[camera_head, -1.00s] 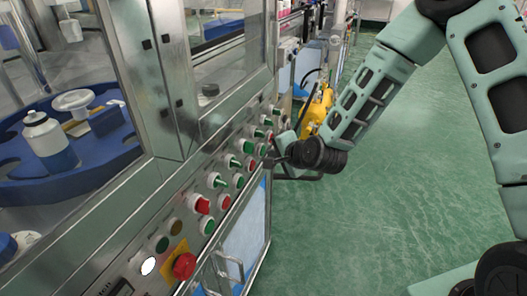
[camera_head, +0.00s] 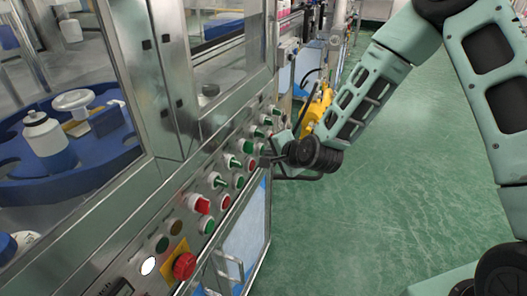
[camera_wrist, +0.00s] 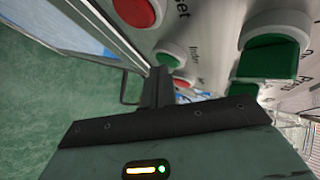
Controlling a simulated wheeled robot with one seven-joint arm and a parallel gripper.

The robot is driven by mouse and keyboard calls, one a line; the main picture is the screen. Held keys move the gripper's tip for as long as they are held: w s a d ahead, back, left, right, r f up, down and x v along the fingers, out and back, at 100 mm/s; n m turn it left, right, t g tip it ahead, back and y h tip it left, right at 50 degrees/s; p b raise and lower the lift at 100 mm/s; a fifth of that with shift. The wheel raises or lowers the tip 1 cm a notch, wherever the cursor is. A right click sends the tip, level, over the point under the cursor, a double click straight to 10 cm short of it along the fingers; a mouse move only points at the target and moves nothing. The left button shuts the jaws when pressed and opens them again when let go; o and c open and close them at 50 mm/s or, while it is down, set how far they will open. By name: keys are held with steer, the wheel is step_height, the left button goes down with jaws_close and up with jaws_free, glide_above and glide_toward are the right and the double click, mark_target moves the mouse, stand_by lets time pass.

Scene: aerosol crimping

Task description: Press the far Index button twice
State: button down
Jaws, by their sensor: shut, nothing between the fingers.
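In the wrist view a round green button (camera_wrist: 169,56) in a pale collar sits on the metal panel, beside small lettering that looks like "Index". My gripper (camera_wrist: 158,88) is shut and empty, with its narrow fingertips close below this button. Whether they touch it I cannot tell. In the head view my gripper (camera_head: 265,161) is at the lower button row of the sloping panel, about midway to its far end. My fingers and wrist hide part of the panel there.
A red button (camera_wrist: 136,10) and a green switch (camera_wrist: 268,56) flank the fingers in the wrist view. In the head view a red emergency button (camera_head: 184,266) is near, and a cabinet handle (camera_head: 228,268) sticks out below. Green floor (camera_head: 380,220) is clear at right.

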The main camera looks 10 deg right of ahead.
stand_by(0.5)
steer(key=shift+s+d, duration=0.4)
steer(key=shift+d, duration=0.15)
steer(key=shift+s+d, duration=0.75)
steer(key=shift+d, duration=0.3)
steer(key=shift+s+d, duration=0.75)
steer(key=shift+d, duration=0.25)
steer(key=shift+r, duration=0.1)
steer(key=s+a+r+n+g+p, duration=0.5)
steer(key=s+a+r+n+g, duration=0.1)
steer(key=s+a+r+n, duration=0.4)
steer(key=s+d+r+n+g+h+p, duration=0.1)
steer(key=s+r+n, duration=0.4)
steer(key=s, duration=0.5)
steer(key=s+d+r+n+g+h+p, duration=0.1)
steer(key=s+r+n+g+h+p, duration=0.1)
steer(key=s+r+n+g+p, duration=0.2)
steer(key=s+r+n, duration=0.1)
steer(key=s+r, duration=0.2)
steer(key=s, duration=0.4)
steer(key=shift+s+d+r, duration=0.25)
steer(key=shift+d+r, duration=0.05)
